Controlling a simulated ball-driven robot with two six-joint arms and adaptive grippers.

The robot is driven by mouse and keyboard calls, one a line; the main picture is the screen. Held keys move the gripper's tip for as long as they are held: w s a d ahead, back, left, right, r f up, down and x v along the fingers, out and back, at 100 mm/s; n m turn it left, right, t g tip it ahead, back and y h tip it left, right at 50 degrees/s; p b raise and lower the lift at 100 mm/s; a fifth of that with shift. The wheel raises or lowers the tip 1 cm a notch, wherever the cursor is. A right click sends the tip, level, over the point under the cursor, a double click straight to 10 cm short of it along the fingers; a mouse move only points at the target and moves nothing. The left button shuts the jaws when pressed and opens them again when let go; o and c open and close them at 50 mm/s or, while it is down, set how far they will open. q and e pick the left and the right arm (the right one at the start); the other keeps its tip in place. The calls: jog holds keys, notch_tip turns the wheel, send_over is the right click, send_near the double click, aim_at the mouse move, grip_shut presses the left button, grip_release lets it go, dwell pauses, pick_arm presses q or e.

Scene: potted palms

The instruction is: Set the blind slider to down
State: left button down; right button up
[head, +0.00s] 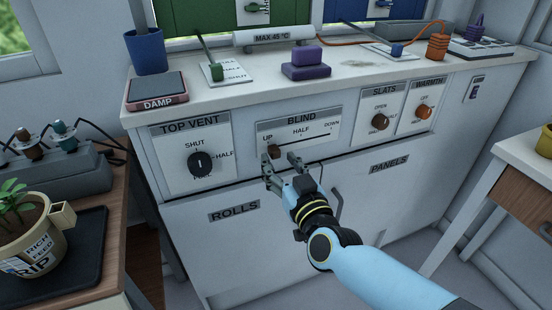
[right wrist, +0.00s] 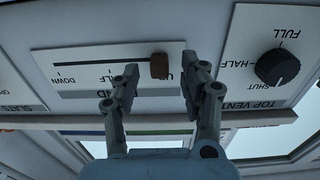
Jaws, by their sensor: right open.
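The blind slider has a brown knob (head: 274,150) at the UP end of its track, on a white panel (head: 318,128) labelled BLIND with UP, HALF and DOWN marks. My right gripper (head: 279,157) is open, its fingertips on either side of the knob. In the right wrist view, which is upside down, the knob (right wrist: 159,67) shows between the spread fingers of the right gripper (right wrist: 159,74), with gaps on both sides. I cannot tell how deep the fingers reach around it. My left gripper is not in view.
The TOP VENT dial (head: 201,163) is left of the slider; the SLATS knob (head: 380,121) and WARMTH knob (head: 423,111) are right. A counter edge runs above. Below are cabinet doors with a handle (head: 338,193). A potted plant (head: 30,240) stands at lower left.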

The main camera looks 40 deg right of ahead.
jog(key=shift+x, duration=1.25)
grip_shut()
